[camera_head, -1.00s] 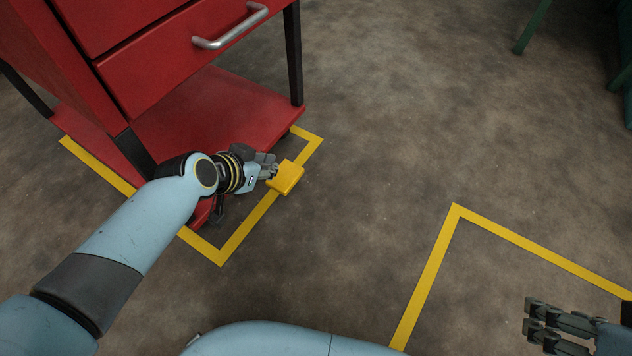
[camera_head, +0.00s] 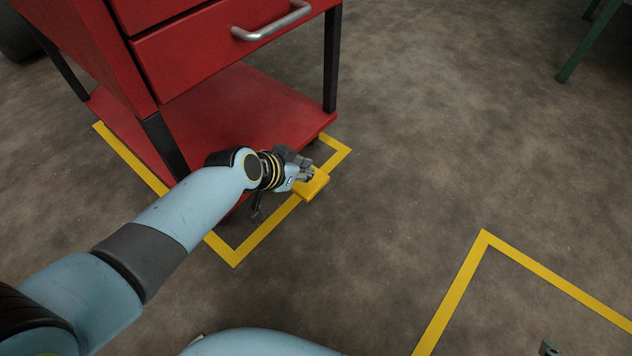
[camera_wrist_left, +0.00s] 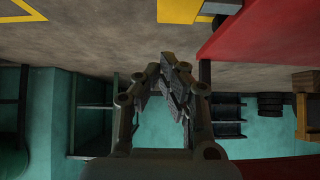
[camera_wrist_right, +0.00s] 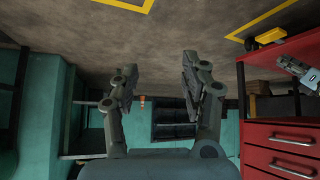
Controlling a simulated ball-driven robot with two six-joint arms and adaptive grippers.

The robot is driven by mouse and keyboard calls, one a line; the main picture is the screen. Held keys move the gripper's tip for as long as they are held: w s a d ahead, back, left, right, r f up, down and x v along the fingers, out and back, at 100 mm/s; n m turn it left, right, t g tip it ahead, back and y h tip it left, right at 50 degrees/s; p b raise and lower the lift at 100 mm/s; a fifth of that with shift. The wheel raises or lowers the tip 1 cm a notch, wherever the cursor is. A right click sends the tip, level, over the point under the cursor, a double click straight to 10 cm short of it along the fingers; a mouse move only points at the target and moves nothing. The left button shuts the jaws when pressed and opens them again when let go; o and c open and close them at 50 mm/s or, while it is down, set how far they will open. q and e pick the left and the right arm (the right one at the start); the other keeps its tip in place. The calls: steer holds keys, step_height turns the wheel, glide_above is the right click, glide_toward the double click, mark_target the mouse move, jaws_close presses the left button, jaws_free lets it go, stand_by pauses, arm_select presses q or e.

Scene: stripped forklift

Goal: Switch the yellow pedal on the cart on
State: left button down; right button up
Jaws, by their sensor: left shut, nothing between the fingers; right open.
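The yellow pedal (camera_head: 314,188) sticks out low from the front edge of the red cart (camera_head: 244,104). My left gripper (camera_head: 309,175) is shut and empty, with its fingertips over the pedal's far left part and hiding some of it. I cannot tell whether they touch it. In the left wrist view the closed fingers (camera_wrist_left: 173,66) show, with the pedal (camera_wrist_left: 181,9) at the top edge, apart from them in the picture. My right gripper (camera_wrist_right: 160,78) is open and empty, away from the cart. The pedal also shows in the right wrist view (camera_wrist_right: 270,35).
The cart has a drawer with a metal handle (camera_head: 272,22) above its lower shelf. Yellow floor tape (camera_head: 262,236) runs around the cart, and another taped corner (camera_head: 484,238) lies at right. The floor right of the pedal is clear. A green leg (camera_head: 584,45) stands far right.

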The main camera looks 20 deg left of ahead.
mark_target(324, 179)
arm_select(q)
steer(key=b+x, duration=0.2)
steer(key=x, duration=0.1)
steer(key=shift+w+f, duration=0.15)
steer(key=shift+f, duration=0.3)
steer(key=shift+b+x, duration=0.7)
steer(key=shift+x, duration=0.2)
steer(key=shift+w+d+f+b, duration=0.1)
steer(key=shift+w+f+b, duration=0.05)
steer(key=shift+f+b, duration=0.7)
step_height(324, 179, down, 2)
steer(key=shift+b, duration=0.7)
steer(key=shift+w, duration=0.1)
arm_select(e)
steer(key=w+a+r+n+t+y, duration=0.1)
steer(key=w+r+t, duration=0.4)
steer(key=r, duration=0.6)
steer(key=w+a+r+n+t+y, duration=0.2)
steer(key=w+r+t+y, duration=0.1)
steer(key=r+t, duration=0.7)
steer(key=shift+x, duration=0.9)
steer(key=shift+w+d, duration=0.1)
steer(key=shift+w, duration=0.05)
